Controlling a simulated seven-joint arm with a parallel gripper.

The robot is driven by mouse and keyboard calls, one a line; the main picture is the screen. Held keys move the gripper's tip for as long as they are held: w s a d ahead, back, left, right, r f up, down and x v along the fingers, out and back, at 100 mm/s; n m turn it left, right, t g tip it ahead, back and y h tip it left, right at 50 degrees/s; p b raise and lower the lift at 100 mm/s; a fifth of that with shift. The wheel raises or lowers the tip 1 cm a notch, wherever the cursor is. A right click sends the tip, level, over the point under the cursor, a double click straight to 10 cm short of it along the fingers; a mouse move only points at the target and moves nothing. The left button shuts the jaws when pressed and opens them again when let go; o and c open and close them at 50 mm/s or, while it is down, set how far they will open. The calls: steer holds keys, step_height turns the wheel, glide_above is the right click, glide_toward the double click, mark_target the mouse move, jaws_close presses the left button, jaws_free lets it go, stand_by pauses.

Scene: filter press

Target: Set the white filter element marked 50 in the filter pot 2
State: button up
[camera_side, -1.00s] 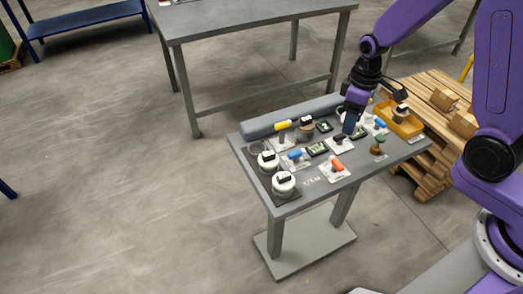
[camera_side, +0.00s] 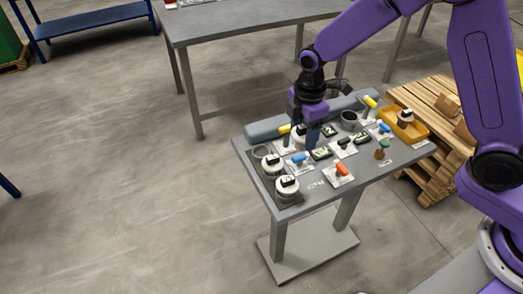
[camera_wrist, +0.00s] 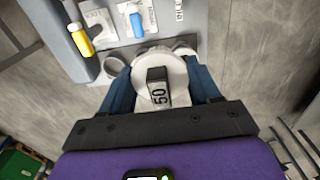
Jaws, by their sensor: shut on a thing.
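The white filter element (camera_wrist: 178,75) marked 50 sits between the blue fingers of my gripper (camera_wrist: 162,84) in the wrist view. Its black block with the number faces the camera. In the side view my gripper (camera_side: 312,140) is over the back left of the grey table, and the held element is not clearly seen there. A grey empty-looking pot (camera_side: 260,152) stands at the left end. Two white round elements with black tops, one (camera_side: 272,164) behind the other (camera_side: 287,187), stand beside it. No pot number is readable, so I cannot tell which is pot 2.
A yellow tray (camera_side: 410,132) with an element is at the right. A grey roll (camera_side: 266,130) lies along the back edge.

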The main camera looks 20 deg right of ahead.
steer(key=w+a+f, duration=0.1)
steer(key=w+f, duration=0.2)
steer(key=w, duration=0.1)
steer(key=w+a+f, duration=0.2)
steer(key=w+f, duration=0.1)
steer(key=w+a+f, duration=0.2)
steer(key=w+f, duration=0.1)
steer(key=w, duration=0.1)
steer(key=shift+w+a, duration=0.15)
steer(key=shift+w, duration=0.15)
steer(key=shift+w+f, duration=0.15)
steer(key=shift+f, duration=0.05)
steer(key=shift+w+a+f, duration=0.15)
steer(key=shift+f, duration=1.35)
steer(key=shift+f, duration=0.2)
steer(key=o, duration=1.1)
steer(key=shift+w, duration=0.1)
